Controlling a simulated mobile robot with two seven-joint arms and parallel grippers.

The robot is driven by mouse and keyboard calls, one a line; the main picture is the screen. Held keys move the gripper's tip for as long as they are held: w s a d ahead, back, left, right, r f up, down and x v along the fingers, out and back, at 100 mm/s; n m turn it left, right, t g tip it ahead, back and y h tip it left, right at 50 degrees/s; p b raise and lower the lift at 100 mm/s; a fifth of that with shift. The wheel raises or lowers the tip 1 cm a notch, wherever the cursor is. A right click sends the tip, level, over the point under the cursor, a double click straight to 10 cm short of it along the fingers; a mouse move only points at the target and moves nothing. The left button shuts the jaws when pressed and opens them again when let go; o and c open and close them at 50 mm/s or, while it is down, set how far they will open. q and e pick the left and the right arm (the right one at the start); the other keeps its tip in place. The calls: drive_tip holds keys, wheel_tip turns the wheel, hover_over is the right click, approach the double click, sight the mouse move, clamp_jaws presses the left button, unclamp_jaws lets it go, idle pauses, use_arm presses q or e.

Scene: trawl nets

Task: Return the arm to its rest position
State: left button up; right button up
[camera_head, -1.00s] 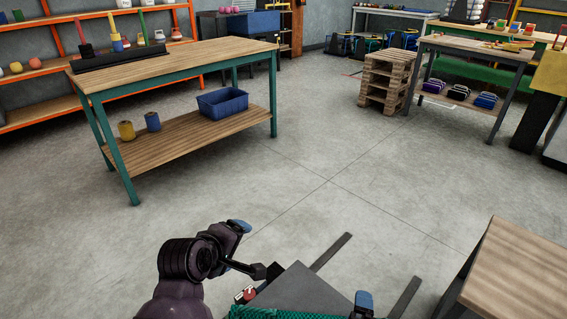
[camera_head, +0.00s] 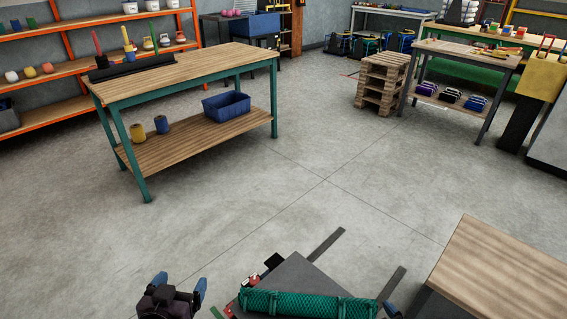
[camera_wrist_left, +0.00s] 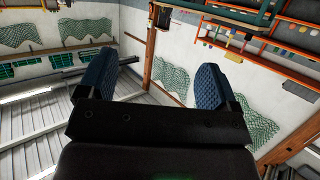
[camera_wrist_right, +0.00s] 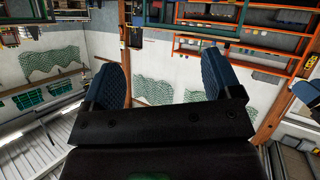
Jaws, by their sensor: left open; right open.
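My left gripper (camera_head: 181,284) is at the bottom of the head view, its two blue fingers pointing up and spread apart with nothing between them. In the left wrist view its blue pads (camera_wrist_left: 152,80) are wide apart and empty, with walls and hung nets beyond. My right gripper shows in the right wrist view (camera_wrist_right: 162,80), also open and empty. In the head view only a small blue bit at the bottom edge, right of the net roll, may belong to it. Most of both arms is out of view.
A rolled green net (camera_head: 310,304) lies on a dark grey surface (camera_head: 300,270) close in front, right of the left gripper. A wooden table (camera_head: 500,270) is at the lower right. A workbench (camera_head: 190,66) with a blue bin (camera_head: 227,104) stands farther off. The floor between is clear.

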use_arm(q)
drive_tip(key=s+a+f+g+p, duration=0.1)
drive_tip(key=s+a+p, duration=0.1)
drive_tip(key=s, duration=0.9)
drive_tip(key=s+a+f+g+y+p, duration=0.1)
drive_tip(key=s+a+f+g+p, duration=0.1)
drive_tip(key=s, duration=0.9)
drive_tip(key=shift+a+g+p, duration=0.3)
drive_tip(key=shift+a+p, duration=0.35)
drive_tip(key=shift+p, duration=0.45)
use_arm(e)
drive_tip(key=s+d+r+m+h, duration=0.1)
drive_tip(key=s+d, duration=0.3)
drive_tip(key=s, duration=0.4)
drive_tip(key=s+d+r+m+g+h, duration=0.1)
drive_tip(key=s+d+r+m+h, duration=0.1)
drive_tip(key=s, duration=0.7)
drive_tip(key=shift+d+m+g, duration=0.3)
drive_tip(key=shift+d+m, duration=0.4)
drive_tip(key=shift+d, duration=0.5)
drive_tip(key=shift+s, duration=0.1)
